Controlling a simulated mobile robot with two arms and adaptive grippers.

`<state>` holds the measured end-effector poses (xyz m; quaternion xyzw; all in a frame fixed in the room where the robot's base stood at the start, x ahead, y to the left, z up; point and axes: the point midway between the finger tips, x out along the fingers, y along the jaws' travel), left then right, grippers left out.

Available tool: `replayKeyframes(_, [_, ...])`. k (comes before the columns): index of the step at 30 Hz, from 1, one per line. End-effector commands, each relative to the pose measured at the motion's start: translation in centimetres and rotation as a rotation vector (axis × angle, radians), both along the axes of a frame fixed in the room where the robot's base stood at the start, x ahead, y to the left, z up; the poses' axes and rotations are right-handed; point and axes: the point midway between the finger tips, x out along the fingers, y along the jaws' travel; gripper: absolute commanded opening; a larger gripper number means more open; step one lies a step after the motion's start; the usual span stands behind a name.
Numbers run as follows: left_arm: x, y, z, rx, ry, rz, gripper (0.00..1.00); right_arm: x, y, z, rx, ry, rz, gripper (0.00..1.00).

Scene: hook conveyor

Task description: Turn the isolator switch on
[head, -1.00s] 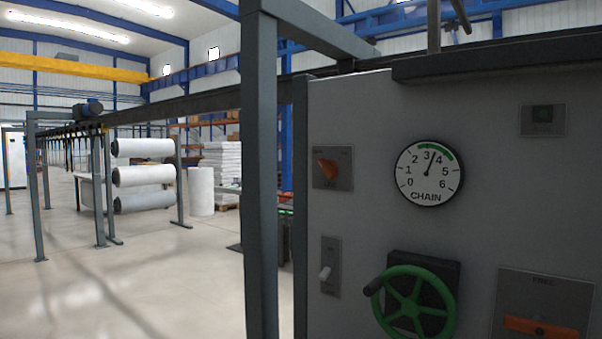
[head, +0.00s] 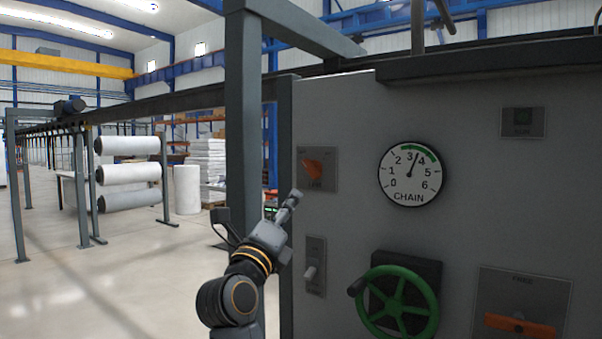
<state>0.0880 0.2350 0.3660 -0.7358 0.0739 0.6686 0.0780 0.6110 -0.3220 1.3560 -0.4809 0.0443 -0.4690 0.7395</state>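A grey panel (head: 350,120) carries several controls. An orange rotary switch (head: 313,170) sits on a small plate at its upper left; its lettering is too small to read surely, and I cannot tell whether it is the isolator. A second orange handle (head: 520,325) lies nearly level on a plate at lower right, with lettering that looks like "FREE".
A small toggle lever (head: 311,273) is below the rotary switch. A green handwheel (head: 398,304) projects from the panel. The chain gauge (head: 410,173) points between 3 and 4. A grey post (head: 243,110) stands left of the panel.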

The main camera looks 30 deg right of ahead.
Motion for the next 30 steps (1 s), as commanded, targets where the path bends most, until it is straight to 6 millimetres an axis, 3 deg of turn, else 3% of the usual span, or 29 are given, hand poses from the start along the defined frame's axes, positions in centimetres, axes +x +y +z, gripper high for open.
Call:
replayKeyframes(3, [-0.2, 0.0, 0.1, 0.0, 0.002, 0.0, 0.0, -0.5, -0.2, 1.7, 0.131, -0.023, 0.053, 0.38])
replayKeyframes(10, [-0.3, 0.0, 0.7, 0.001, 0.004, 0.0, 0.0, 0.4, -1.2, 2.5, 0.172, -0.02, 0.072, 0.38])
replayKeyframes(24, [-0.3, 0.1, 3.6, 0.001, 0.005, 0.0, 0.0, 6.0, -8.4, 5.2, 0.17, -0.02, 0.069, 0.38])
replayKeyframes(30, [-0.3, 0.1, 4.2, 0.001, 0.004, 0.0, 0.0, 7.5, -10.1, 5.7, 0.171, -0.021, 0.072, 0.38])
